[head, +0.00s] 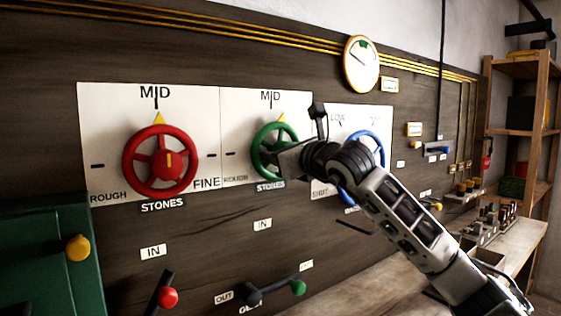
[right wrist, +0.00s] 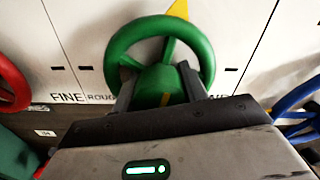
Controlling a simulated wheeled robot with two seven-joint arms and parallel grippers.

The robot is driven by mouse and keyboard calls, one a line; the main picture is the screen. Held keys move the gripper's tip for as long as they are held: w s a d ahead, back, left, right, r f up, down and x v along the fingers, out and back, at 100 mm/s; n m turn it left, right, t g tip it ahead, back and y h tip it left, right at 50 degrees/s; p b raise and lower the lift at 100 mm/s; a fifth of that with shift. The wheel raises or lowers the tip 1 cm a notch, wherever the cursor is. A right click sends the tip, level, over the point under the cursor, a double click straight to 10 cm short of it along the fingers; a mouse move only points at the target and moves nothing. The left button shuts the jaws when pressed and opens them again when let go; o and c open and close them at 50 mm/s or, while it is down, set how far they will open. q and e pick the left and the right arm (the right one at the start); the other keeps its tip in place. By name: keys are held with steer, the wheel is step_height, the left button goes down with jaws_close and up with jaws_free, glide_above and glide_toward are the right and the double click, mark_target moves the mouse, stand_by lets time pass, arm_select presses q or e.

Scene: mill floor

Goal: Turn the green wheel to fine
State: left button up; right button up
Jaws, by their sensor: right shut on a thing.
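The green wheel (head: 261,140) is on a white plate on the dark wall panel, marked STONES below. ROUGH shows at its left and MID above; its right-hand label is hidden behind my gripper. A yellow pointer (head: 282,117) at the wheel's top sits slightly right of the MID mark. My right gripper (head: 279,160) reaches in from the right and covers the wheel's right part. In the right wrist view the green wheel (right wrist: 121,44) is straight ahead, and the fingers of my right gripper (right wrist: 159,88) are shut on its hub from both sides. My left gripper is out of view.
A red wheel (head: 133,147) is to the left, its pointer at MID. A blue wheel (head: 379,143) is close on the right, partly behind my arm. Levers with red (head: 168,297) and green (head: 298,287) knobs are below. A workbench (head: 520,240) is at the right.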

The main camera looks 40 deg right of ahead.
steer(key=m+b, duration=0.2)
steer(key=m, duration=0.1)
steer(key=shift+f+m, duration=0.15)
steer(key=shift+m, duration=0.25)
steer(key=m+b, duration=0.2)
steer(key=m, duration=0.4)
steer(key=shift+b, duration=0.3)
steer(key=m, duration=0.3)
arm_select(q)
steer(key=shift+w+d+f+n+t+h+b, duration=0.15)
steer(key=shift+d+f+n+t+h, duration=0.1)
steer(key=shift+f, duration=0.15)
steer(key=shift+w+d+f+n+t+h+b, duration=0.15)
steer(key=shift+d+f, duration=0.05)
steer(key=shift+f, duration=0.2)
arm_select(e)
steer(key=shift+m, duration=1.2)
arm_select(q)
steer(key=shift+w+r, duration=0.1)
arm_select(e)
steer(key=o, duration=1)
